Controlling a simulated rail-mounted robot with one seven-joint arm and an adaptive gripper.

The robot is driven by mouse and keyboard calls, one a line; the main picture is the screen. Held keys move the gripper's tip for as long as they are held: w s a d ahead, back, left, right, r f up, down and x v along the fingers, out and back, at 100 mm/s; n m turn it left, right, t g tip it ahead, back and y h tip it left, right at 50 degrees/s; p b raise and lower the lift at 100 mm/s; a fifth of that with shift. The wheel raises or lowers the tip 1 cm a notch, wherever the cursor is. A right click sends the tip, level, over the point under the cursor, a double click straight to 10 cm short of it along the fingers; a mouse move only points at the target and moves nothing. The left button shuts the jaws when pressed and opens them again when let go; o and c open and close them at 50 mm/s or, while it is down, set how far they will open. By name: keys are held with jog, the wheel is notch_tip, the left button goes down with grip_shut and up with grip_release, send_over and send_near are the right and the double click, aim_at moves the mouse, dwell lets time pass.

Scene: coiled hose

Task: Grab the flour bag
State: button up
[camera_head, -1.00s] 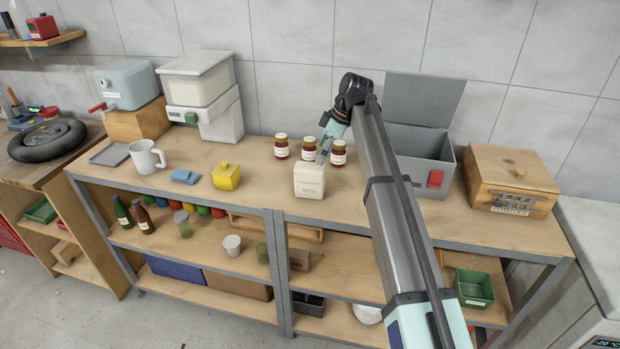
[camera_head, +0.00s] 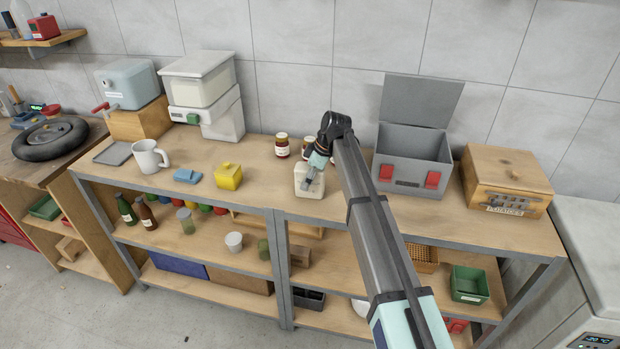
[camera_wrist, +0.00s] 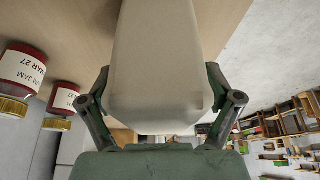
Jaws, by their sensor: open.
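The flour bag (camera_head: 305,190) is a small cream block standing upright on the top shelf board. In the wrist view the flour bag (camera_wrist: 155,60) fills the middle of the picture. In the wrist view my gripper (camera_wrist: 158,75) is open, with one finger on each side of the bag. I cannot tell whether the fingers touch it.
Jam jars (camera_head: 282,146) stand behind the bag, close to my gripper; they also show in the wrist view (camera_wrist: 20,70). A yellow butter dish (camera_head: 228,176) is to the left. A grey open box (camera_head: 412,160) and a wooden box (camera_head: 507,182) are to the right.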

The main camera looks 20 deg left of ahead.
jog(key=shift+f, duration=0.15)
jog(key=shift+s, duration=0.1)
jog(key=c, duration=1.5)
jog(key=shift+c, duration=0.2)
